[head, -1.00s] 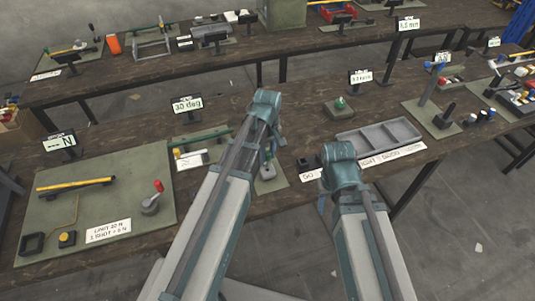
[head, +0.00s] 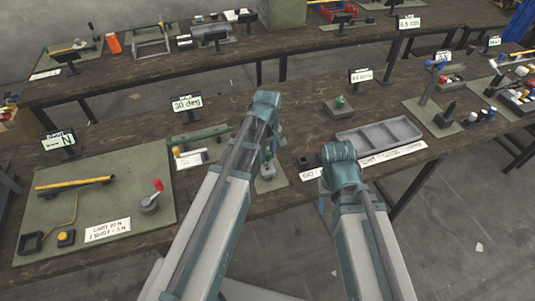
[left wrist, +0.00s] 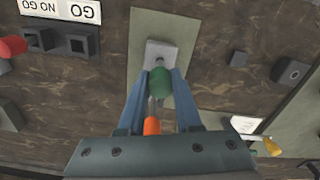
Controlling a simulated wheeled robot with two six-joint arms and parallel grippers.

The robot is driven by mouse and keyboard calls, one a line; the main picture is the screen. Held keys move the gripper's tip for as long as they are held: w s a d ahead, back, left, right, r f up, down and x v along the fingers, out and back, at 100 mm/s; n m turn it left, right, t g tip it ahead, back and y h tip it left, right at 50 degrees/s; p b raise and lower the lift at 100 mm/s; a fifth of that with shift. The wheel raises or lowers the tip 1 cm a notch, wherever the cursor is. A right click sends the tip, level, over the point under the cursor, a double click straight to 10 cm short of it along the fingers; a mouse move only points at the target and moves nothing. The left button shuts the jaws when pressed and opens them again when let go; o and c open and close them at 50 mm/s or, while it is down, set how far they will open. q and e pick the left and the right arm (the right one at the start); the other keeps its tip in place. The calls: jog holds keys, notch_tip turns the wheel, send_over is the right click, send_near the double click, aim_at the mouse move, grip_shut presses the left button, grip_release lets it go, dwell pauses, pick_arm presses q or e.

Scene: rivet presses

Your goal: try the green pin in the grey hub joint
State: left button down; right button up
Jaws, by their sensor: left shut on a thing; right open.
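In the left wrist view the green pin (left wrist: 160,82) is between the two blue-grey fingers of my left gripper (left wrist: 160,76), which is shut on it. The pin's green part overlaps the near edge of the grey hub joint (left wrist: 161,52), a small block on an olive mat. I cannot tell how deep the pin sits in it. In the head view the hub joint (head: 267,171) shows beside my left forearm, which hides much of my left gripper (head: 270,154). My right gripper (head: 322,204) is open and mostly hidden under its arm, over the bench's front edge.
A grey compartment tray (head: 380,135) lies right of the hub joint's mat. A block with a green top (head: 340,104) stands behind it. A GO/NO GO label (left wrist: 62,9) and dark socket blocks (left wrist: 58,41) are near the mat. A large olive board (head: 120,205) fills the left.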

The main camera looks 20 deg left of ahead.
pick_arm(q)
jog(key=shift+f+b, duration=1.4)
jog(key=shift+b, duration=0.05)
pick_arm(e)
jog(key=shift+f, duration=1.45)
pick_arm(q)
jog(key=shift+r, duration=0.1)
pick_arm(e)
jog(key=shift+r, duration=0.15)
pick_arm(q)
jog(key=shift+r+p, duration=2.95)
jog(key=shift+p, duration=0.15)
pick_arm(e)
notch_tip(320, 180, up, 6)
jog(key=shift+f, duration=0.1)
